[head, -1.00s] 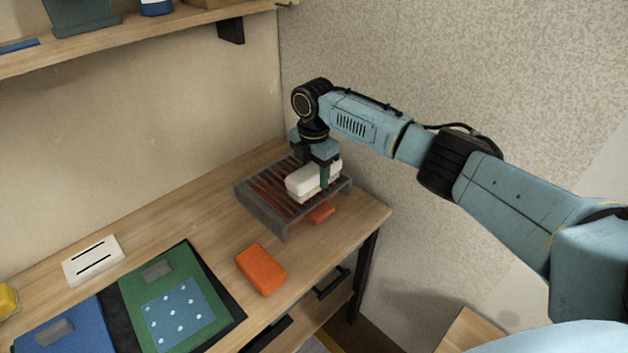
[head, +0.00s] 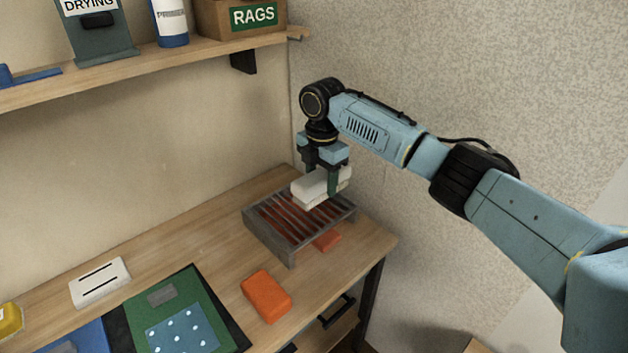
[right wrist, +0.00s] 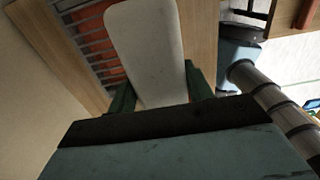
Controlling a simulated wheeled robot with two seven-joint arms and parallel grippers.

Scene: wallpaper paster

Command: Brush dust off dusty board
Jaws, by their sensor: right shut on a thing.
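My right gripper (head: 321,176) is shut on a white rounded block (head: 308,193), a little above the right part of a slatted grey rack (head: 270,238). In the right wrist view the block (right wrist: 145,50) lies between the two green fingers, with the rack (right wrist: 88,42) behind it. I cannot tell whether its underside has bristles. A green board (head: 205,300) lies at the front left with a grey block and a blue square with white spots. A blue board (head: 75,338) is partly cut off beside it. I cannot tell which board is dusty. My left gripper is out of view.
An orange block (head: 266,295) lies between rack and green board; another orange piece (head: 327,241) sits by the rack's front. A white slotted plate (head: 100,282) and yellow block (head: 9,319) are at left. A shelf (head: 140,72) with a RAGS box (head: 240,20) overhangs the table.

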